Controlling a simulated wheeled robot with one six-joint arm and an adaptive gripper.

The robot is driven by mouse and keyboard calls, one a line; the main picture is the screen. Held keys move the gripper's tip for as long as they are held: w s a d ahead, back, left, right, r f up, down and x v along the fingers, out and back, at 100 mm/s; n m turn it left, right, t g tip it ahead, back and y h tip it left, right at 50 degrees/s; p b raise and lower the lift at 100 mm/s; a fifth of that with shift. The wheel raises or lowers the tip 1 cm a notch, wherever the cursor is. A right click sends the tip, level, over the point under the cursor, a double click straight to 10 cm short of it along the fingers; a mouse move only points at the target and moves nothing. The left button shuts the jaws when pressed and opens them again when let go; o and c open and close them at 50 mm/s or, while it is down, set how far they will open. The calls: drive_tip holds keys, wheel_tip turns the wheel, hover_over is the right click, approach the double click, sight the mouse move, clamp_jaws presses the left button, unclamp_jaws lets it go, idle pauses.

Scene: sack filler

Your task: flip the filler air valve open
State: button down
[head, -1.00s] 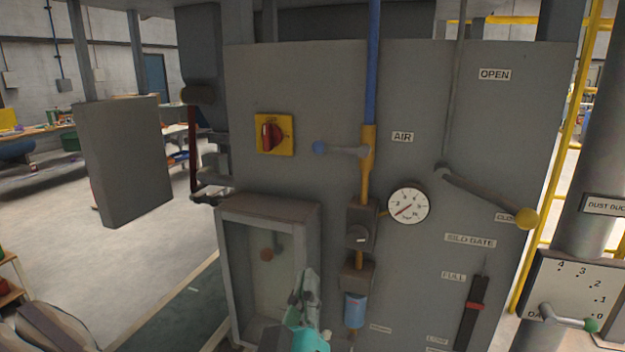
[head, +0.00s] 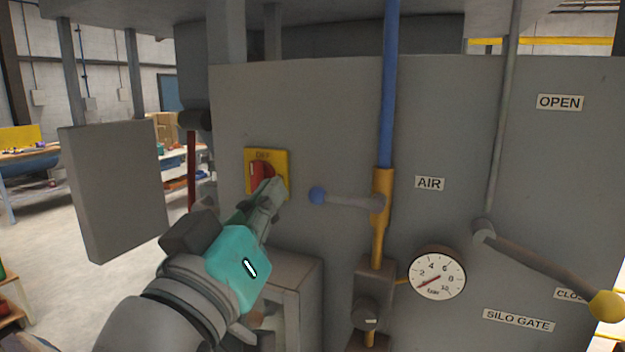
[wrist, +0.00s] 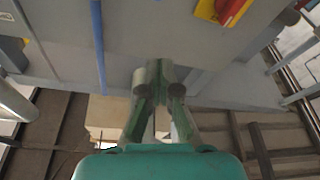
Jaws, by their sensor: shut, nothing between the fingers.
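The air valve has a grey lever (head: 350,201) with a blue knob (head: 317,196) at its left end. The lever lies about level, crosswise to the upright pipe, and joins the yellow valve body (head: 381,215) under the blue pipe (head: 390,90). The AIR label (head: 430,184) is to its right. My gripper (head: 277,190) is shut and empty, left of the blue knob and apart from it in the picture. Its fingertips overlap the lower right of the yellow switch plate. The wrist view shows the closed fingers (wrist: 157,75) near the grey panel; the lever is not clearly seen there.
A red rotary switch (head: 262,174) on a yellow plate is just behind my fingertips. A pressure gauge (head: 437,276) with its needle low is at right. The silo gate lever with a yellow knob (head: 606,306) slopes down right. A grey box (head: 115,190) stands out at left.

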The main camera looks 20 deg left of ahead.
sight(346, 198)
drive_tip(key=shift+w, duration=0.1)
drive_tip(key=w+f, duration=0.1)
drive_tip(key=w, duration=0.8)
drive_tip(key=shift+d, duration=0.2)
idle(0.3)
drive_tip(key=shift+w+f, duration=0.2)
